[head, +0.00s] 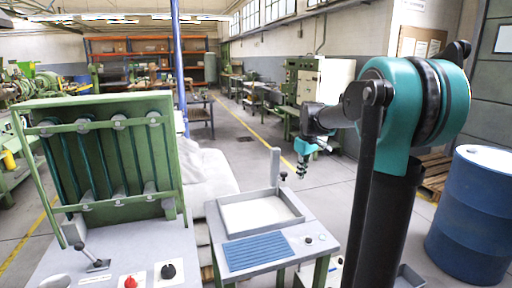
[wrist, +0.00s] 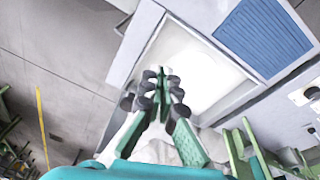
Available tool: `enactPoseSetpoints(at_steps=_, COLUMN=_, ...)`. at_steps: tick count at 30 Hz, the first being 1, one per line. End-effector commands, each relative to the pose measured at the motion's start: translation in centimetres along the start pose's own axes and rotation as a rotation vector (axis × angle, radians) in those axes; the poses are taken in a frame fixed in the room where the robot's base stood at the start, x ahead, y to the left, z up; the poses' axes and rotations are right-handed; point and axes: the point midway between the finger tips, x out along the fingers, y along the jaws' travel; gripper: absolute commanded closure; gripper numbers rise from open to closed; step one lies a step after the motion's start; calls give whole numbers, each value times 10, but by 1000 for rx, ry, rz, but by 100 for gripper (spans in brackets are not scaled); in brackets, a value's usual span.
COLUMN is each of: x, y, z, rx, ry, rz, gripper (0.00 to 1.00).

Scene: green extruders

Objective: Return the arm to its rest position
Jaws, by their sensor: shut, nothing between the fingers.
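My arm rises at the right of the head view and reaches left from its teal joint. My gripper (head: 301,172) hangs from the arm's end, pointing down, above and right of the small table. In the wrist view my gripper (wrist: 163,74) has its fingertips together with nothing between them. Behind the fingertips lies the white floor of a shallow grey tray (wrist: 158,32), which also shows in the head view (head: 298,216). The gripper is apart from the tray.
A small table (head: 262,268) carries the tray, a blue ribbed panel (head: 258,251) and an upright grey post (head: 275,167). A green machine (head: 105,150) with a lever and knobs stands left. A blue barrel (head: 473,225) stands right. Open floor lies behind.

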Motion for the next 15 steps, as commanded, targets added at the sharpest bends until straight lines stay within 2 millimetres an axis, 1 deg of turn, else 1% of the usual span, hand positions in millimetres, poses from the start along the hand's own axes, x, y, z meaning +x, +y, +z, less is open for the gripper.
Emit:
enactPoseSetpoints(at_steps=1, x=12, y=-16, z=23, rx=50, ry=10, rz=12, gripper=100)
enactPoseSetpoints(at_steps=5, x=43, y=-53, z=77, rx=200, ry=46, rz=47, gripper=100)
enactPoseSetpoints(at_steps=6, x=53, y=-66, z=96, rx=246, ry=56, rz=56, gripper=100)
enactPoseSetpoints(at_steps=8, x=68, y=-84, z=123, rx=315, ry=75, rz=70, gripper=100)
enactPoseSetpoints(at_steps=9, x=78, y=-97, z=141, rx=359, ry=87, rz=78, gripper=100)
enactPoseSetpoints(at_steps=11, x=93, y=-115, z=167, rx=424, ry=107, rz=88, gripper=100)
enactPoseSetpoints(at_steps=12, x=102, y=-126, z=184, rx=464, ry=119, rz=93, gripper=100)
enactPoseSetpoints(at_steps=15, x=122, y=-150, z=219, rx=547, ry=146, rz=104, gripper=100)
